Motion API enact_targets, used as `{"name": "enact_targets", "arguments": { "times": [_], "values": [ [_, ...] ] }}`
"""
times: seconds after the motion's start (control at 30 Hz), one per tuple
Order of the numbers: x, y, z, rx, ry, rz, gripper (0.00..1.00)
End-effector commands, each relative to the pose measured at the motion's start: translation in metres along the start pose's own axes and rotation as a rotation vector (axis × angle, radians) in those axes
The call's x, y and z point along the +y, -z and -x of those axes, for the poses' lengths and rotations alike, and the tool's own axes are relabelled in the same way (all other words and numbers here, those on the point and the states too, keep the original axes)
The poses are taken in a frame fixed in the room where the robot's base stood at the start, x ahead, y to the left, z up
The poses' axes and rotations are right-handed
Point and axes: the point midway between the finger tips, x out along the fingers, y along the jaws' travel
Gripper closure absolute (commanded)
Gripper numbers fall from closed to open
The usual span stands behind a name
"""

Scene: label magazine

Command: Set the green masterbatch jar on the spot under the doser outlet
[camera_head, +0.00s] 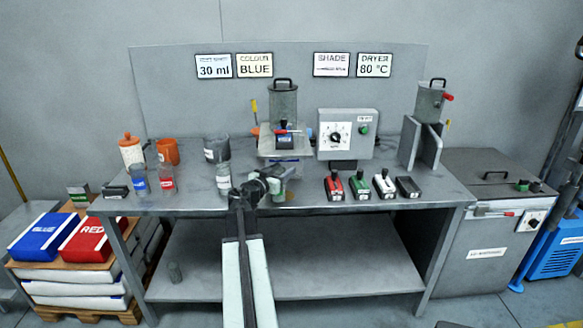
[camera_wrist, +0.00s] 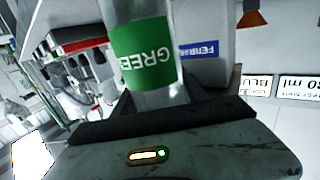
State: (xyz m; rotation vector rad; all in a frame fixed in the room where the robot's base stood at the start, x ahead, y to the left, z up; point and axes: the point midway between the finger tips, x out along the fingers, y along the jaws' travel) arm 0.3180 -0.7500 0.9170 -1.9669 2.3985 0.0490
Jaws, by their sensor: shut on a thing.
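The green masterbatch jar (camera_wrist: 150,50) is clear with a green label reading "GREE…", seen sideways in the wrist view. My gripper (camera_wrist: 155,100) is shut on it. In the head view my gripper (camera_head: 268,186) is at the front edge of the bench, just in front of the doser (camera_head: 283,104), and the jar is mostly hidden behind it. The doser is a grey hopper with a black handle on a stand. A pale body with a blue label (camera_wrist: 200,50) is close beside the jar in the wrist view. The spot under the outlet is hidden by my arm.
Blue jar (camera_head: 139,181), red jar (camera_head: 168,178) and another clear jar (camera_head: 223,178) stand on the left of the bench (camera_head: 440,190). A control box (camera_head: 348,133) is right of the doser. Several small switch-like devices (camera_head: 359,187) line the front right edge.

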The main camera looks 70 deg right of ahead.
Motion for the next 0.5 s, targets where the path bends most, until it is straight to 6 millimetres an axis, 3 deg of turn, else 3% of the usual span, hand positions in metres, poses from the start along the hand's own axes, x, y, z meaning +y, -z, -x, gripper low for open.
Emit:
{"name": "enact_targets", "arguments": {
  "times": [0.17, 0.4, 0.5],
  "values": [
    [-0.001, 0.000, -0.004, 0.000, 0.000, 0.000, 1.00],
    [-0.004, 0.002, -0.045, 0.000, -0.004, 0.000, 1.00],
    [0.002, -0.006, -0.044, 0.000, -0.010, 0.000, 1.00]
  ]
}}
